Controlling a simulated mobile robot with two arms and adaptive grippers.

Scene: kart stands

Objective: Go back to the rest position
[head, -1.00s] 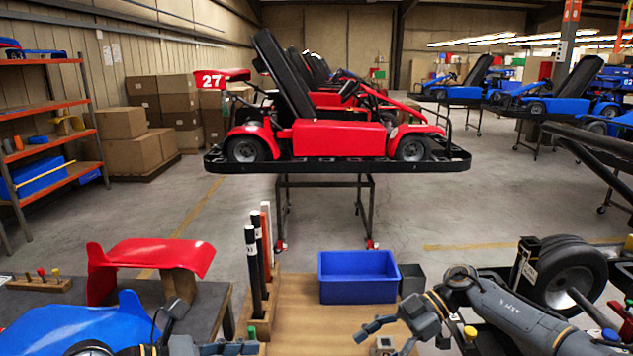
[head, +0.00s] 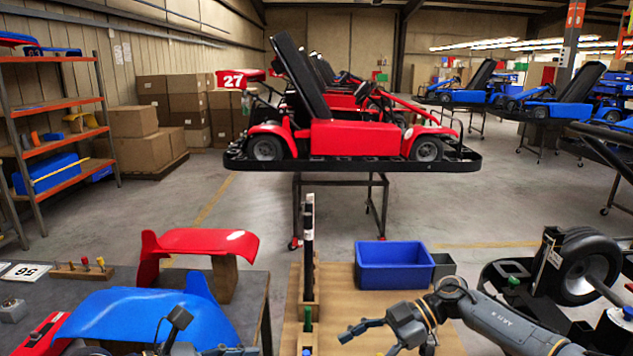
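My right gripper (head: 370,343) reaches in from the lower right, above the wooden bench (head: 335,312) and in front of the blue bin. Its fingers are spread with nothing between them. My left gripper (head: 200,338) shows only in part at the bottom edge, in front of the blue body panel (head: 145,312). Its fingers look apart, and I see nothing held. Its lower part is cut off by the frame.
A blue bin (head: 394,278) and upright posts (head: 308,240) stand on the bench. A red panel (head: 200,241) is at left. A red kart (head: 350,137) sits on a stand ahead. A wheel (head: 580,275) is at right. Open floor lies beyond.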

